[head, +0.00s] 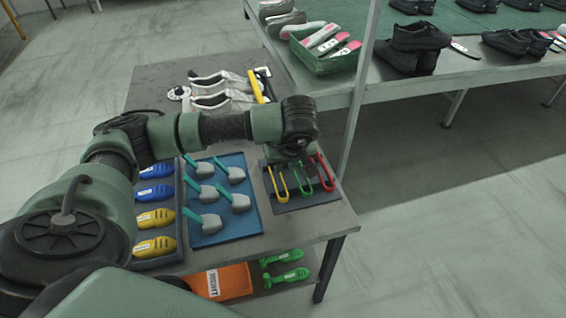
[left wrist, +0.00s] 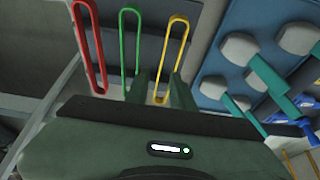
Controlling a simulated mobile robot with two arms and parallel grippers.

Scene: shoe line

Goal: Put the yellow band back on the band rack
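The yellow band (head: 271,178) is a narrow upright-looking loop at the left end of the dark band rack (head: 305,200). A green band and a red band stand to its right on the same rack. In the left wrist view the yellow band (left wrist: 182,42) is the rightmost of the three loops. My left gripper (head: 287,158) is over the back of the rack, pointing down; its fingertips are hidden in the head view. In the left wrist view its two fingers (left wrist: 161,88) are apart, one on each side of the yellow band's near end. My right gripper is not in view.
A blue tray (head: 235,220) with grey, teal-handled tools lies left of the rack, and blue and yellow tools lie beyond it. White shoe forms and a yellow-handled tool are at the back. A post (head: 357,110) stands close to the right. An orange box is on the shelf below.

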